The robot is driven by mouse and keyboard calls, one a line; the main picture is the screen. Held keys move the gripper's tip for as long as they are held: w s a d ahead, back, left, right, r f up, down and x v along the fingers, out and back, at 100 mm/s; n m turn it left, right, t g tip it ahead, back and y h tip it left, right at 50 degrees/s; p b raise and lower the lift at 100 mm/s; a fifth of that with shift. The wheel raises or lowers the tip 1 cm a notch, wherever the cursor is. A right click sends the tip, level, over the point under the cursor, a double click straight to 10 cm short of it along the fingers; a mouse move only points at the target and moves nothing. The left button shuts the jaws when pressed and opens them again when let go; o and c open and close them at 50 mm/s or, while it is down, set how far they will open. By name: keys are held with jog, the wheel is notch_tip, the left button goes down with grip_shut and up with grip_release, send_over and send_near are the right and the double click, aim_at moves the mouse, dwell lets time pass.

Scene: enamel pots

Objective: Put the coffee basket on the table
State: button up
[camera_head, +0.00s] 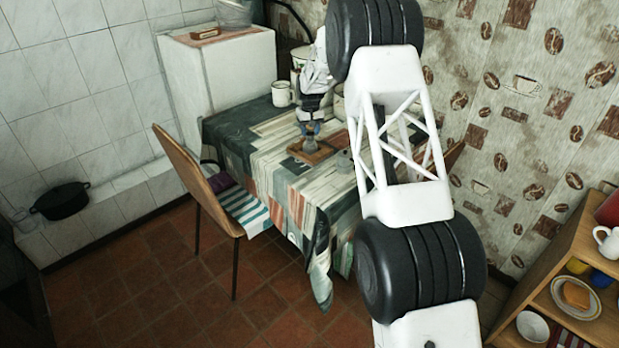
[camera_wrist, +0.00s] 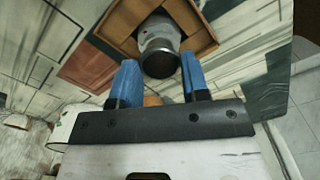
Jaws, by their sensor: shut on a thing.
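My gripper (camera_head: 311,130) is over the table, with its blue fingertips pointing down. In the wrist view the two fingers (camera_wrist: 160,78) are shut on the coffee basket (camera_wrist: 160,63), whose dark round top shows between them. A grey metal pot base (camera_wrist: 155,34) lies just beyond the basket, and it also shows under the fingers in the head view (camera_head: 309,146). I cannot tell whether the basket is still inside this base or just clear of it. The base stands on a square wooden board (camera_head: 323,155). The table (camera_head: 268,160) has a patchwork-patterned cloth.
A small grey metal piece (camera_head: 345,161) stands right of the board, close by. A white mug (camera_head: 283,94) stands at the table's back left. The cloth's front left part is clear. A wooden chair (camera_head: 205,185) stands at the table's left side.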

jog(key=s+d+f+n, duration=0.1)
jog(key=s, duration=1.4)
jog(key=s+d+f+n, duration=0.2)
jog(key=s, duration=1.4)
jog(key=shift+d+n, duration=0.25)
jog(key=shift+n, duration=0.05)
jog(key=shift+f, duration=0.15)
jog(key=shift+w+a+f, duration=0.25)
jog(key=shift+w+a, duration=0.35)
jog(key=shift+w, duration=2)
jog(key=shift+w+a+f, duration=0.2)
jog(key=shift+w+a, duration=0.35)
jog(key=shift+w, duration=2)
jog(key=shift+w+a+f, duration=0.25)
jog(key=shift+w+a, duration=0.35)
jog(key=shift+w, duration=2)
jog(key=shift+f, duration=1.8)
jog(key=shift+f, duration=0.1)
jog(key=o, duration=0.8)
jog(key=shift+r, duration=0.2)
